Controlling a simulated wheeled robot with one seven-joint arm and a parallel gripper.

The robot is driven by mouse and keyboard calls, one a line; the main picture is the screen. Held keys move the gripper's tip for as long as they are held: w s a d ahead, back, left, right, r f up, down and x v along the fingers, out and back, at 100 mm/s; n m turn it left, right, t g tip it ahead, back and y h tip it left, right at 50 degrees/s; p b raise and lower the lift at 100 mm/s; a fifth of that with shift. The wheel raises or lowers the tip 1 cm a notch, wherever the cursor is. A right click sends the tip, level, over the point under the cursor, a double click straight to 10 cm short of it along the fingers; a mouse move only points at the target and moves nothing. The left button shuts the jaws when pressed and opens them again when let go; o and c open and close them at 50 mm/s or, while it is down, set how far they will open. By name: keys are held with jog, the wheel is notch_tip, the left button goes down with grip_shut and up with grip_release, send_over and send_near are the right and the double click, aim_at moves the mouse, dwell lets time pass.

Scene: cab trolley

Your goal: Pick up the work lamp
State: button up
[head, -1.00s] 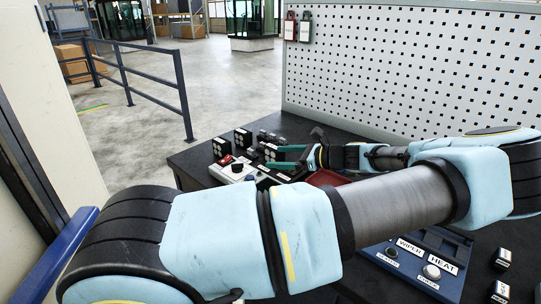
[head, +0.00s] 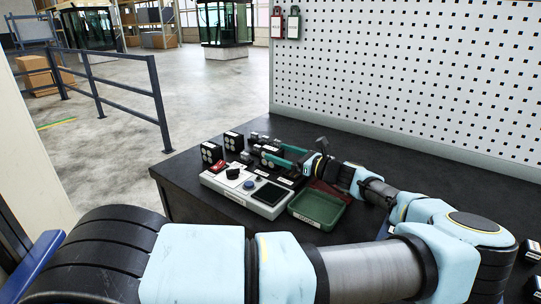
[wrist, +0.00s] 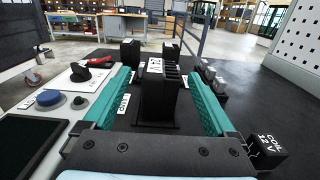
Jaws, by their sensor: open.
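A black block with cooling fins and a white label, apparently the work lamp (wrist: 158,98), stands upright on a dark base in the wrist view. It is between the two teal fingers of my gripper (wrist: 158,75), with a gap on each side. In the head view my gripper (head: 273,151) is low over the far left of the dark table, and the lamp is small and partly hidden by the fingers. The jaws are open and hold nothing. Two similar black lamps (head: 211,152) (head: 233,141) with round white lights stand to the left.
A grey control panel (head: 250,190) with a red switch, blue button and dark screen lies close left of my gripper. A green tray (head: 318,208) is nearer me. A coil block (wrist: 266,150) stands right of the fingers. A white perforated board (head: 420,80) rises behind the table.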

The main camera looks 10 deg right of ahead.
aim_at(264, 145)
jog(key=shift+w+a+r, duration=0.1)
jog(key=shift+w+a, duration=0.4)
jog(key=shift+w, duration=0.05)
jog(key=p+x, duration=0.3)
jog(key=x, duration=0.1)
jog(key=shift+r, duration=0.15)
jog(key=shift+w+a, duration=0.35)
jog(key=shift+w, duration=0.1)
jog(key=shift+c, duration=0.3)
grip_shut()
